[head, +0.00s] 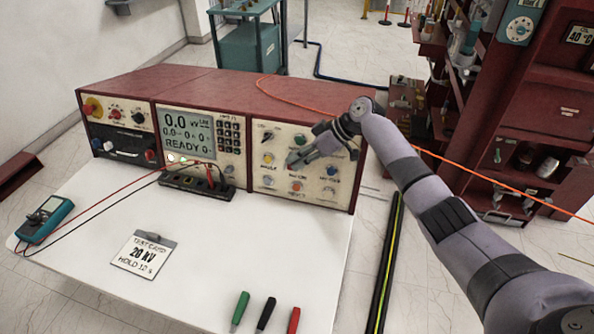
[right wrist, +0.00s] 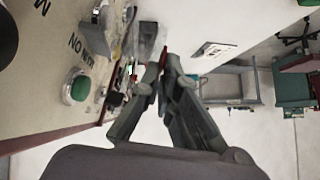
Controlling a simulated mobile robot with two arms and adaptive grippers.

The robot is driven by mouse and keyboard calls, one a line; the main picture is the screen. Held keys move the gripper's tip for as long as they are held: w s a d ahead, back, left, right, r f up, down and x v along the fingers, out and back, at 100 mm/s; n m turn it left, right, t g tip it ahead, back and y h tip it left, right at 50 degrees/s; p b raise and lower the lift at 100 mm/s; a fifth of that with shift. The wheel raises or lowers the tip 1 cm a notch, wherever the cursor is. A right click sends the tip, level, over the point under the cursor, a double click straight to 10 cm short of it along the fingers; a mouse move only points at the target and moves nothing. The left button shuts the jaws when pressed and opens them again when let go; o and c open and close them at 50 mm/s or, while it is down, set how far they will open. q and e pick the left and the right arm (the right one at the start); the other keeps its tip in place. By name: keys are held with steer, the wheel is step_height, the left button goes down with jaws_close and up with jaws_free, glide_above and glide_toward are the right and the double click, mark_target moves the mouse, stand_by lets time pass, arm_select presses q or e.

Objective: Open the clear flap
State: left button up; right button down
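The right section of the console (head: 310,196) carries several coloured buttons and knobs. My right gripper (head: 290,165) is in front of this panel, its fingertips close to the middle buttons. In the right wrist view the two fingers (right wrist: 161,70) come together at their tips and look shut. A pale see-through piece (right wrist: 147,38), perhaps the clear flap, shows just beyond the tips, beside the panel face. I cannot tell whether the tips touch it. A small red part shows at the tips. In the head view I cannot make out the flap. My left gripper is not in view.
A red tool cabinet (head: 545,105) stands at right.

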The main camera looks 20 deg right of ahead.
steer(key=shift+w+d+r+m+g+y+b, duration=0.2)
steer(key=shift+w+r+m+g+y+b, duration=0.3)
steer(key=shift+b, duration=0.45)
steer(key=shift+s, duration=0.1)
steer(key=c, duration=1.8)
jaws_free()
steer(key=shift+c, duration=0.2)
steer(key=shift+d+r, duration=0.1)
steer(key=shift+d, duration=0.15)
steer(key=v, duration=1.1)
steer(key=shift+d+r, duration=0.15)
steer(key=shift+r, duration=0.1)
